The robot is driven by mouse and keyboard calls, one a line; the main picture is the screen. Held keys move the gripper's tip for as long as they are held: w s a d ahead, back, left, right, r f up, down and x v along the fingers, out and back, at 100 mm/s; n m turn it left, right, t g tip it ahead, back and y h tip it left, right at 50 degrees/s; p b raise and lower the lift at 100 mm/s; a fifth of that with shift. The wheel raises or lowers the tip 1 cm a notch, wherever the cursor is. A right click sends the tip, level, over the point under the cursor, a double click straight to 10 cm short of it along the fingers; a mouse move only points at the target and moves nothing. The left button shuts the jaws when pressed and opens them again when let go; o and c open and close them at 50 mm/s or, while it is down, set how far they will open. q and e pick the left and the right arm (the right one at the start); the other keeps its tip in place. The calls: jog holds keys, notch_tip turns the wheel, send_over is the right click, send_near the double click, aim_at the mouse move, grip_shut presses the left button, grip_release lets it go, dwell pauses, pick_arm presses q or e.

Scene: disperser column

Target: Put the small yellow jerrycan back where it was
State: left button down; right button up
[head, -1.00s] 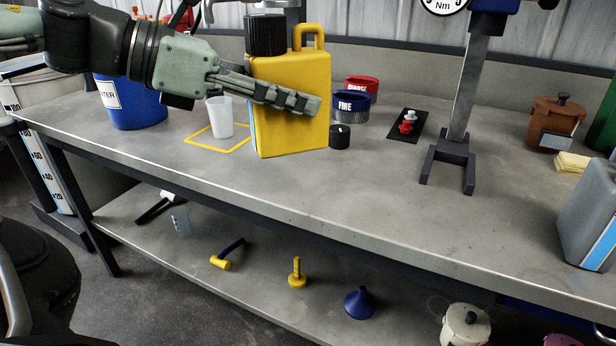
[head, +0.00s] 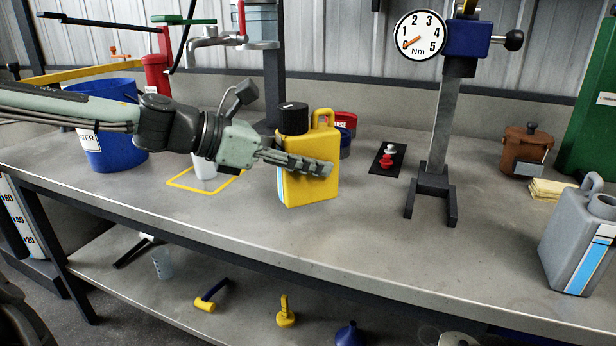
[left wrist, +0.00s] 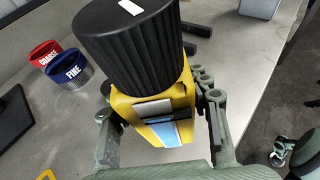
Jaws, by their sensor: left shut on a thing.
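The small yellow jerrycan (head: 308,190) has a black ribbed cap and a loop handle. It is upright at the bench's middle left, right of a yellow outline. My left gripper (head: 298,164) is shut on it, with one finger across its front. I cannot tell whether its base touches the bench. In the left wrist view the jerrycan (left wrist: 124,106) sits between my fingers, its black cap large in front and a blue-and-white label below.
The yellow outline (head: 180,185) on the bench (head: 370,225) has a white cup (head: 205,185) in it. Red and blue cups (head: 346,122) stand behind the jerrycan. A torque stand (head: 433,180) is to the right, a grey jerrycan (head: 575,240) at far right.

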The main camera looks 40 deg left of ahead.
aim_at(308, 180)
pick_arm(q)
jog(key=shift+w+f, duration=0.15)
notch_tip(308, 180, down, 3)
jog(key=shift+f, duration=0.4)
jog(key=shift+f+b, duration=0.1)
jog(key=shift+b, duration=0.25)
jog(key=c, duration=1.2)
grip_release()
jog(key=shift+f, duration=0.1)
jog(key=o, duration=0.5)
jog(key=shift+c, duration=0.2)
pick_arm(e)
jog(key=shift+v, duration=0.9)
jog(key=shift+d, duration=0.2)
